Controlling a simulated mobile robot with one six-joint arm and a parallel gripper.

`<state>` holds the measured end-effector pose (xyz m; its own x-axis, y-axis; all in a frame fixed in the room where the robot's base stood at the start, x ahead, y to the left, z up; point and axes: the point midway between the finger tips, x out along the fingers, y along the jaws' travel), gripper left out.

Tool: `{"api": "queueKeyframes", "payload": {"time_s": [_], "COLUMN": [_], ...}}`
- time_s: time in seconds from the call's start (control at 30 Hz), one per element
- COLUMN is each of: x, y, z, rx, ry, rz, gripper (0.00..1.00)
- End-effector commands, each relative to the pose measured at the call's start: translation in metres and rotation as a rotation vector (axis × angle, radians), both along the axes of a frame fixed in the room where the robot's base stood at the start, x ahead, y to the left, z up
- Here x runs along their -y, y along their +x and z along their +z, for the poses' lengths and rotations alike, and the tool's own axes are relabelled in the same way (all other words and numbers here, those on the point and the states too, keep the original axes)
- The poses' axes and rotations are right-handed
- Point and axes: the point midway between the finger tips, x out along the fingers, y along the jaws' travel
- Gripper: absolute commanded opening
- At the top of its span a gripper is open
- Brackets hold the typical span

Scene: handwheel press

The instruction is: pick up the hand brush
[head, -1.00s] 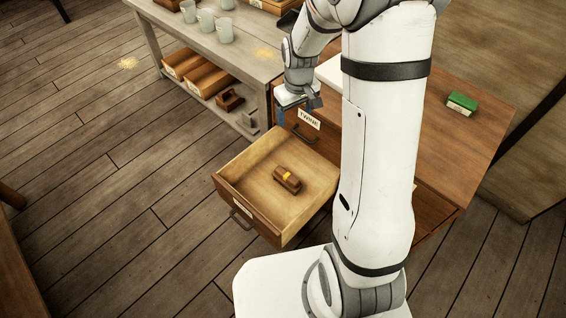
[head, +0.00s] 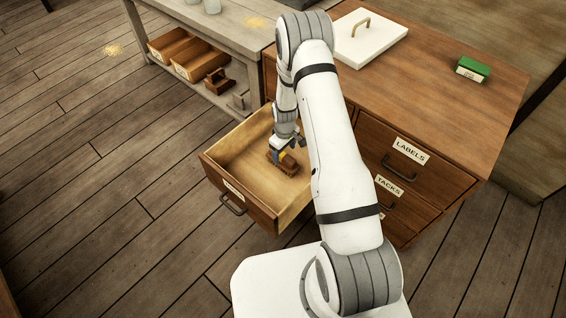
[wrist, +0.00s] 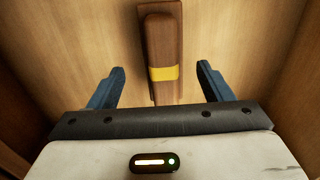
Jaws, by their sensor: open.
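The hand brush (head: 289,166) lies in the open drawer (head: 240,157). It has a brown wooden body with a yellow band. In the wrist view the brush (wrist: 161,50) runs up the picture, and its near end lies between my two blue fingers. My gripper (head: 284,155) is over the brush inside the drawer in the head view, and partly covers it. In the wrist view my gripper (wrist: 161,82) is open, with a gap on each side of the brush. I cannot tell the exact height of the fingertips above the drawer floor.
The drawer walls surround the gripper on the sides. The cabinet top (head: 440,85) carries a white lid-like panel (head: 370,36) with a handle and a green box (head: 473,68). Closed drawers labelled LABELS and TACKS are at right. A workbench (head: 240,28) with trays stands behind left.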

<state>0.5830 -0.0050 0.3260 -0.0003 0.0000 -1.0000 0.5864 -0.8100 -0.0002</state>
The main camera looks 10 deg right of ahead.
Motion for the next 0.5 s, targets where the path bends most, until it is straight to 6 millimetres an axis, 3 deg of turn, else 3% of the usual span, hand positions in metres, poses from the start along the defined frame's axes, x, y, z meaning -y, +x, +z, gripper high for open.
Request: {"api": "queueKeyframes", "payload": {"time_s": [0.4,0.5], "x": [-0.006,-0.006], "y": [0.002,0.003], "z": [-0.053,-0.057], "rx": [-0.001,0.0], "ry": [-0.001,0.0], "rz": [0.0,0.0], "gripper": [0.73,0.73]}}
